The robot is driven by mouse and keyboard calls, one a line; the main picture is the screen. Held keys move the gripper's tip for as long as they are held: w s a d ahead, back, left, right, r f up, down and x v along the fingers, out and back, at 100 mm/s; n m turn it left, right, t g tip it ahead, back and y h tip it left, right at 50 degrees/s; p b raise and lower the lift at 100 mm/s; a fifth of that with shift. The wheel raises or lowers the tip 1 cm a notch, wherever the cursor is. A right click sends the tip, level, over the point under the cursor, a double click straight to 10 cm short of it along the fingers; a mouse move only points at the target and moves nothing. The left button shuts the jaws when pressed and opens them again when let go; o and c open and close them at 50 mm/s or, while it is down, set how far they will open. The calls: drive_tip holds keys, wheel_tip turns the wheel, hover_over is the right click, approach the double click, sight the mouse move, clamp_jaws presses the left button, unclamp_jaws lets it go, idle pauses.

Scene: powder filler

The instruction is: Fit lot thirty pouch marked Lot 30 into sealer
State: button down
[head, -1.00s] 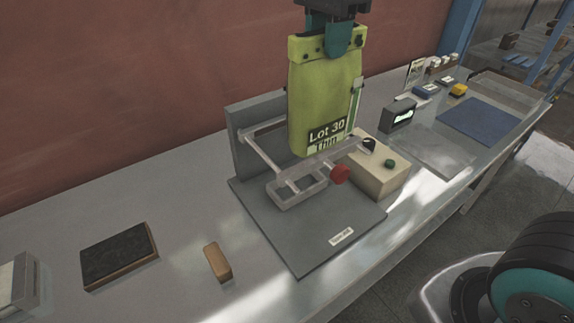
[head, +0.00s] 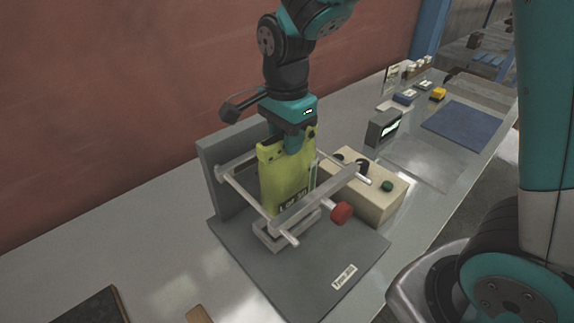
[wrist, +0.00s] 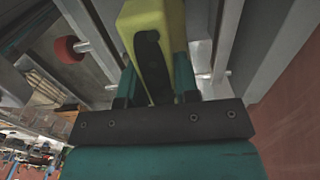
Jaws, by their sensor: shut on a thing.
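The yellow-green pouch marked Lot 30 (head: 286,184) stands upright between the rods of the sealer (head: 232,250). Its lower end is partly hidden behind the sealer's front bar, above or in the small tray (head: 268,238); I cannot tell whether it touches the tray. My gripper (head: 293,145) is shut on the pouch's top edge from above. In the wrist view the pouch's top (wrist: 152,25) sits between my teal fingers (wrist: 157,85).
A beige control box (head: 376,192) with a green button stands right of the pouch. A small display (head: 383,128) and a blue mat (head: 460,125) lie farther right. A dark block (head: 95,308) and a brown block (head: 198,314) are at the front left. The bench left of the sealer is clear.

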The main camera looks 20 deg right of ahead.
sight(287, 170)
wheel_tip(287, 170, down, 8)
drive_tip(key=shift+r+p, duration=0.1)
drive_tip(key=shift+p, duration=0.45)
drive_tip(key=shift+f, duration=0.2)
drive_tip(key=c, duration=0.8)
unclamp_jaws()
drive_tip(key=shift+c, duration=0.2)
drive_tip(key=shift+r, duration=0.1)
